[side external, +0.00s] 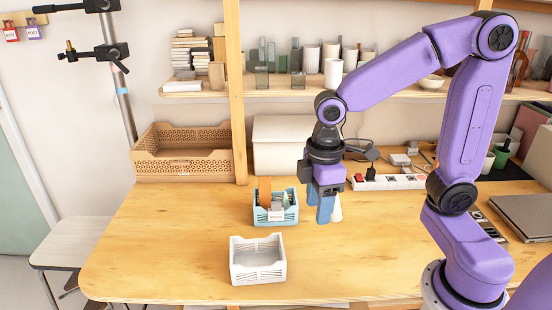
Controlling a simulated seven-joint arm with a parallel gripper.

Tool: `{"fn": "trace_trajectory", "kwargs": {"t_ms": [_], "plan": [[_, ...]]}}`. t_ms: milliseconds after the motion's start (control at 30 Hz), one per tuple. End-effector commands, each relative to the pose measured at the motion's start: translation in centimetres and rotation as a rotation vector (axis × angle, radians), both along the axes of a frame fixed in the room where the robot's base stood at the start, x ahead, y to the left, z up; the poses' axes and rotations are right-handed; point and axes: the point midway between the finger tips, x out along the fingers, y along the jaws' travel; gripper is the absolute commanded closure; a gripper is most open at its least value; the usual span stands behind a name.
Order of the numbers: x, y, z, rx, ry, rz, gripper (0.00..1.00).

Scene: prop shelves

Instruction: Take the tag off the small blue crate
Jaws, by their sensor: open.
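The small blue crate (256,214) stands upright on the wooden table, left of my gripper. It holds several items, including a brown upright piece and grey pieces. A small pale tag (277,217) with unreadable dark marks shows on its front side. How it is fastened is too small to tell. My gripper (322,212) points down just right of the crate, apart from it, with blue fingers open. A whitish piece (337,208) shows beside the fingers; I cannot tell whether it is part of the gripper.
An empty-looking white crate (258,274) stands in front of the blue one. A tan perforated crate (182,172) and a cream bin (278,135) stand behind. A power strip (390,182) lies at the back right. The table's left and front right are clear.

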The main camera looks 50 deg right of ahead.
Motion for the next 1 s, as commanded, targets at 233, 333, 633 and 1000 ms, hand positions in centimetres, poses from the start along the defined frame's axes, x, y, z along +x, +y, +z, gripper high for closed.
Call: {"fn": "trace_trajectory", "kwargs": {"t_ms": [233,333,633,1000], "plan": [[8.7,-1.3,-0.4,-0.007,0.005,-0.064,0.5],[11.9,-2.5,-0.7,-0.009,0.006,-0.086,0.5],[20.2,-8.3,-2.3,-0.012,0.013,-0.152,0.5],[23.3,-12.1,-3.6,-0.013,0.016,-0.181,0.5]]}}
